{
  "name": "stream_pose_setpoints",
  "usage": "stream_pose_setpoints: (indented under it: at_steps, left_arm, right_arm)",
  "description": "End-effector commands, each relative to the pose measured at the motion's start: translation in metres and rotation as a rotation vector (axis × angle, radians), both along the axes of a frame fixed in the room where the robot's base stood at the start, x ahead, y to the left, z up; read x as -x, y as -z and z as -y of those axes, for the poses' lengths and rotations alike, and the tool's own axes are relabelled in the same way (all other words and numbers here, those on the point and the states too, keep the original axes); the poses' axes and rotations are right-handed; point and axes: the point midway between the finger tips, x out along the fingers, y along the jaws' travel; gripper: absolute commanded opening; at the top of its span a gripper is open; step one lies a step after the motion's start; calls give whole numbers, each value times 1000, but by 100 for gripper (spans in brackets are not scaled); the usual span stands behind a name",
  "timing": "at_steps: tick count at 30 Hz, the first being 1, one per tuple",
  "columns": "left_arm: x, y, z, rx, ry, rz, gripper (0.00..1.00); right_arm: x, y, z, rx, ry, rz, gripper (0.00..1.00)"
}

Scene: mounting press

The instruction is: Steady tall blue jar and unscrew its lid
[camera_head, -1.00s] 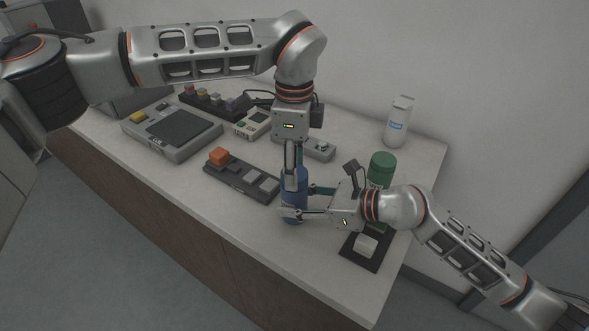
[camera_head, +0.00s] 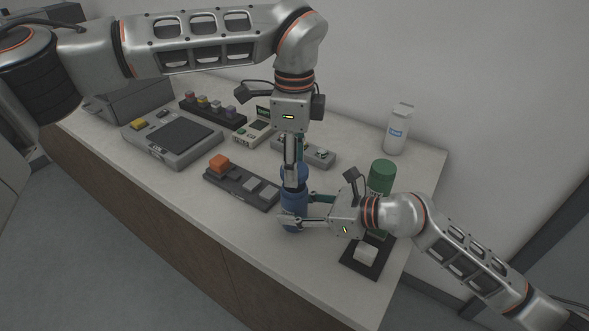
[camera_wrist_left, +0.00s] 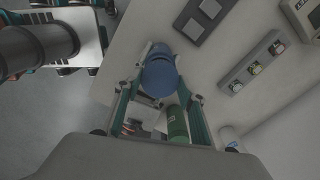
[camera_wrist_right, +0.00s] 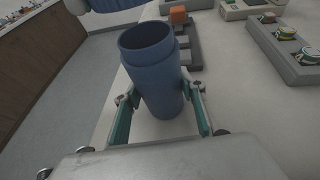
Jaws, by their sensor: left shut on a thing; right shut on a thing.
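The tall blue jar (camera_head: 293,210) stands upright near the counter's front edge. Its round mouth is open in the right wrist view (camera_wrist_right: 147,38). My right gripper (camera_head: 300,211) is shut around the jar's body from the right side, one finger on each side. My left gripper (camera_head: 292,182) points straight down above the jar and is shut on the blue lid (camera_wrist_left: 160,75). The lid is off the jar's mouth; the fingers partly hide it in the head view. How wide the gap between lid and jar is, I cannot tell exactly.
A green jar (camera_head: 381,178) stands close behind my right gripper, by a dark pad with a white block (camera_head: 366,253). A white bottle (camera_head: 397,130) stands at the back. A dark strip with an orange block (camera_head: 219,163) lies left of the blue jar. Bare counter lies in front.

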Motion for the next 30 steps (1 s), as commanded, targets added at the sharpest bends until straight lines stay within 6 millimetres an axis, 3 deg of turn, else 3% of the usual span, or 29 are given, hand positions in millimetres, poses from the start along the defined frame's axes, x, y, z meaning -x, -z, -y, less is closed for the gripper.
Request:
stream_pose_setpoints:
  at_steps: [4,11,12,14,25,30]
  left_arm:
    - [0,-18,0,0,0,2,14]
    - [0,-21,0,0,0,0,14]
    - [0,-21,0,0,0,0,14]
    - [0,-21,0,0,0,0,14]
    - [0,-20,0,1,1,0,14]
    - [0,-20,0,1,1,0,14]
  right_arm:
    - [0,0,0,1,1,1,0]
    - [0,0,0,1,1,1,0]
    - [0,0,0,1,1,1,45]
    - [0,0,0,1,1,1,60]
    - [0,0,2,0,1,0,60]
    - [7,-6,17,3,2,2,60]
